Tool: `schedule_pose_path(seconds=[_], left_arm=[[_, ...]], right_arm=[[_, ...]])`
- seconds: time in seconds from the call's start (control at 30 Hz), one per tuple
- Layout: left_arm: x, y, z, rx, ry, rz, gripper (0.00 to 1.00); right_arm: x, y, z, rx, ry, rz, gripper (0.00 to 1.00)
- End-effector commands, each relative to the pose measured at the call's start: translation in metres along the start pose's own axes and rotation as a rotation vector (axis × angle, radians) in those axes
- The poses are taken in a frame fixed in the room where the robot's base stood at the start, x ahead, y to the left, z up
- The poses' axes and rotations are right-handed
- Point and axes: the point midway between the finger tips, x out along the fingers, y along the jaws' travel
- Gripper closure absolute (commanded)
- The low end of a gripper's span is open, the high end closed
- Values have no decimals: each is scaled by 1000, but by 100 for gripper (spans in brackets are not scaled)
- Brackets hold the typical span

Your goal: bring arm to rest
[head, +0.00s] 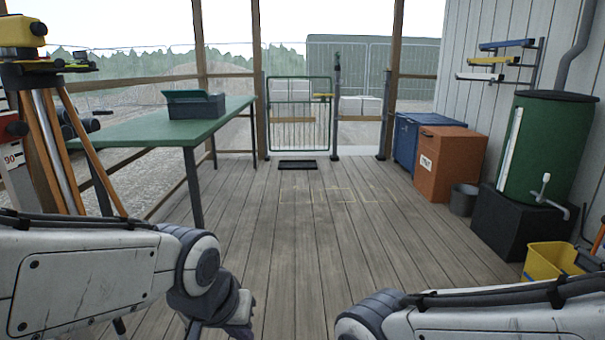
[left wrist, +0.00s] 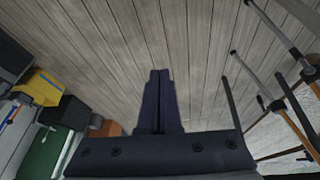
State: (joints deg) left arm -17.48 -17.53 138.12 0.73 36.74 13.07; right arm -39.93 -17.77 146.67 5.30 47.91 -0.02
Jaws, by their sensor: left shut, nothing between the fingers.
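My left arm comes in from the left in the head view, bent low over the plank floor. Its wrist shows near the bottom, and the fingers are mostly cut off or hidden there. In the left wrist view my left gripper (left wrist: 160,100) shows its two dark fingers together, with nothing between them, above bare planks. My right arm lies along the bottom right of the head view. Its gripper is out of the picture.
A green table (head: 155,128) with a grey box (head: 195,106) stands left, a tripod (head: 62,150) nearer. At right are an orange bin (head: 448,165), blue bin (head: 415,140), green barrel (head: 545,145) and yellow bucket (head: 550,262).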

Motion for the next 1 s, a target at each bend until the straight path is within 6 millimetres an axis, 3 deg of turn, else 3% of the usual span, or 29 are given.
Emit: schedule_pose_path(seconds=[0.03,0.13,0.4,0.77,1.0], left_arm=[[-5,18,19,90,-61,21,100],[-8,38,56,235,-162,48,100],[-28,59,138,571,-385,98,100],[-100,66,102,547,-370,95,100],[-174,74,72,546,-369,95,100]], right_arm=[[-10,-1,0,0,0,0,28],[-18,-1,-1,0,0,0,28],[-36,-3,-2,0,0,0,28],[-114,-8,-6,0,0,0,28],[-194,-14,-10,0,0,0,28]])
